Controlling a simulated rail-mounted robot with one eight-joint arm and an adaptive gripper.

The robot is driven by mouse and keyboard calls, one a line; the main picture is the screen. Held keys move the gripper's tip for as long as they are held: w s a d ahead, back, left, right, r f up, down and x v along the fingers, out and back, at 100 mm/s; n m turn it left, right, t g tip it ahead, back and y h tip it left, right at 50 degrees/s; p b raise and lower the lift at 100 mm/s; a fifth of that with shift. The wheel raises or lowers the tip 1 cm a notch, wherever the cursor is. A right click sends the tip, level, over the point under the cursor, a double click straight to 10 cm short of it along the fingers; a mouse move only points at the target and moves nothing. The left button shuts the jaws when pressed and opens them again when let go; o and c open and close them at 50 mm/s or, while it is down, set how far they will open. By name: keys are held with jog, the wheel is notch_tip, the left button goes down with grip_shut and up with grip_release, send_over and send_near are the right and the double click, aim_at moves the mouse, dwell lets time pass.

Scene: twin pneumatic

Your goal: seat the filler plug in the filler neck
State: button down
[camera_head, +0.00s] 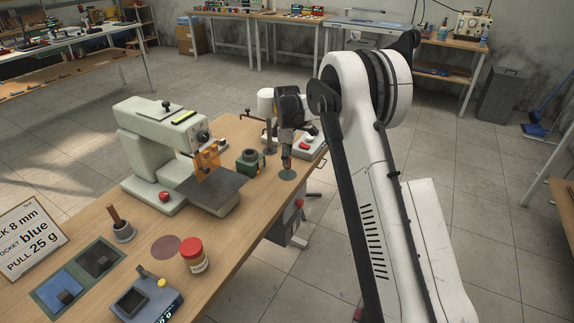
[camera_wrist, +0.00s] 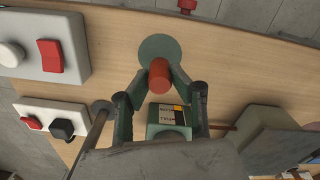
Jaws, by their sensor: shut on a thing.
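My gripper (camera_wrist: 160,80) is shut on a red-orange cylinder, which I take for the filler plug (camera_wrist: 160,70). In the wrist view it sits between the green fingertips, over a round green pad (camera_wrist: 158,44) on the bench. In the head view my gripper (camera_head: 287,163) points down over that pad (camera_head: 287,174); the plug is not clear there. A green block (camera_head: 250,168) with a dark round opening on top, likely the filler neck (camera_head: 250,155), stands just left of my gripper. The labelled green block (camera_wrist: 168,127) shows in the wrist view between the fingers, its top partly hidden.
A pale press-like machine (camera_head: 160,140) with an orange guard stands left of the green block. A white box with a red switch (camera_wrist: 50,56) and a post (camera_wrist: 95,128) stand close by. A red-lidded jar (camera_head: 193,255) is farther toward the front. The bench edge is near my gripper.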

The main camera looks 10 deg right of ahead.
jog(key=s+a+r, duration=0.4)
jog(key=a+r, duration=0.4)
jog(key=a, duration=0.2)
jog(key=w+a+r+p, duration=0.35)
jog(key=w+p, duration=0.35)
jog(key=w, duration=0.3)
jog(key=shift+w+d+f+p, duration=0.1)
jog(key=shift+d+f+p, duration=0.1)
jog(key=shift+f, duration=1.95)
jog(key=shift+w+d+f+p, duration=0.1)
jog(key=shift+f+p, duration=0.1)
jog(key=shift+f, duration=1.95)
jog(key=shift+f, duration=0.1)
jog(key=shift+f, duration=0.15)
jog(key=c, duration=1.5)
grip_release()
